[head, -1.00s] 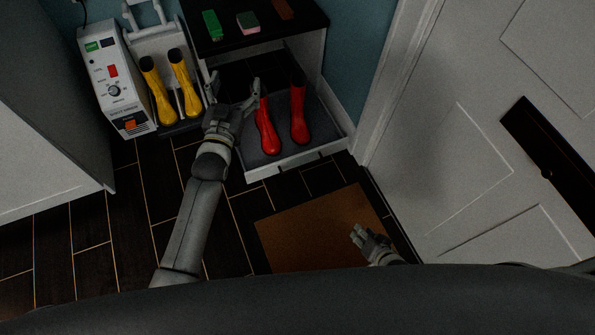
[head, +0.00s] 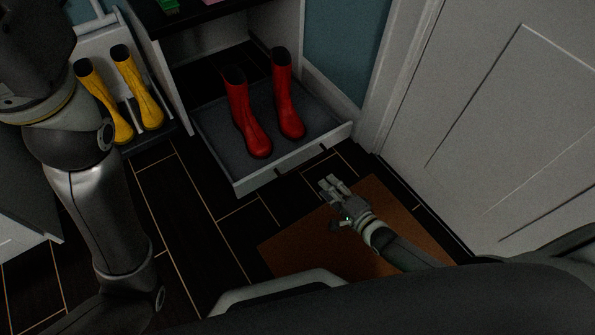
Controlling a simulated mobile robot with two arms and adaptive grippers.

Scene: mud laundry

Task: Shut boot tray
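The boot tray (head: 215,137) is a grey pull-out drawer with a pale front, standing out from under the dark-topped bench. A pair of red boots (head: 248,122) stands upright in it. My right gripper (head: 331,186) is in front of the tray's front panel, apart from it, above the brown mat. Its fingers look spread, with nothing between them. My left arm fills the left side of the head view, and its gripper is not visible.
Yellow boots (head: 140,88) stand on a rack left of the bench. A brown mat (head: 300,243) lies on the dark floor before the tray. A white door (head: 490,110) is at right. Small items lie on the bench top (head: 205,18).

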